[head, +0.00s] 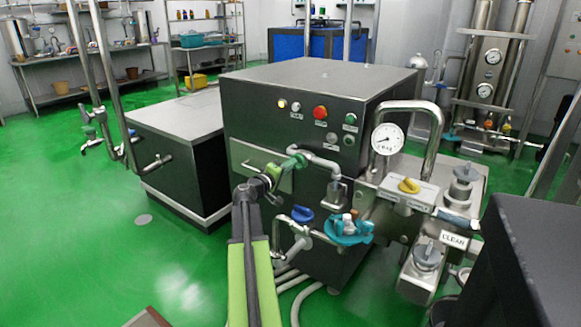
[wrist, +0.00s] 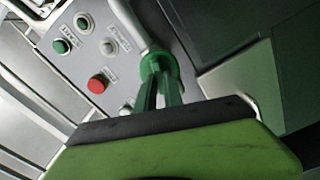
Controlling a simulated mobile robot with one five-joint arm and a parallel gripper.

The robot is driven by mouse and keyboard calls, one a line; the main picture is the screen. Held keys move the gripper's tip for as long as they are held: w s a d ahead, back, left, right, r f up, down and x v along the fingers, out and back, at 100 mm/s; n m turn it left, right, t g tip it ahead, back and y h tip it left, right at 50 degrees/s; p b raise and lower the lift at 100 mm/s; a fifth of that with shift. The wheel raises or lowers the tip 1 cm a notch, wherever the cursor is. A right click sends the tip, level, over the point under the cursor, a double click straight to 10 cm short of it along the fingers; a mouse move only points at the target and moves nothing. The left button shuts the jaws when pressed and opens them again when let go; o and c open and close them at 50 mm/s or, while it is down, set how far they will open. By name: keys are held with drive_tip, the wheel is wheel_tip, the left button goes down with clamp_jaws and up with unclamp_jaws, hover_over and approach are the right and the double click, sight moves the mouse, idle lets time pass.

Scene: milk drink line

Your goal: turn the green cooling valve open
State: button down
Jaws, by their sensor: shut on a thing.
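The green cooling valve (head: 297,160) sits on the front of the dark machine, at the end of a bent silver pipe. My gripper (head: 278,169) reaches it from the lower left and is shut on it. In the wrist view the valve's rounded green top (wrist: 160,62) shows at the end of the pipe, with my gripper (wrist: 158,82) closed at it. The gripper and arm hide part of the valve, and I cannot tell how far it is turned.
A blue valve (head: 302,213), a teal part (head: 347,229) and a yellow handle (head: 409,186) sit nearby. A gauge (head: 387,139) and a red button (head: 320,113) are on the right and above. A dark box (head: 530,260) stands at lower right. Green floor (head: 60,220) is open at left.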

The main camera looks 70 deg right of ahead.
drive_tip(key=shift+f+n, duration=0.15)
drive_tip(key=shift+n, duration=1.85)
drive_tip(key=c, duration=1.5)
unclamp_jaws()
drive_tip(key=shift+o, duration=0.2)
drive_tip(key=shift+a, duration=0.1)
drive_tip(key=v, duration=1.7)
drive_tip(key=shift+a, duration=0.1)
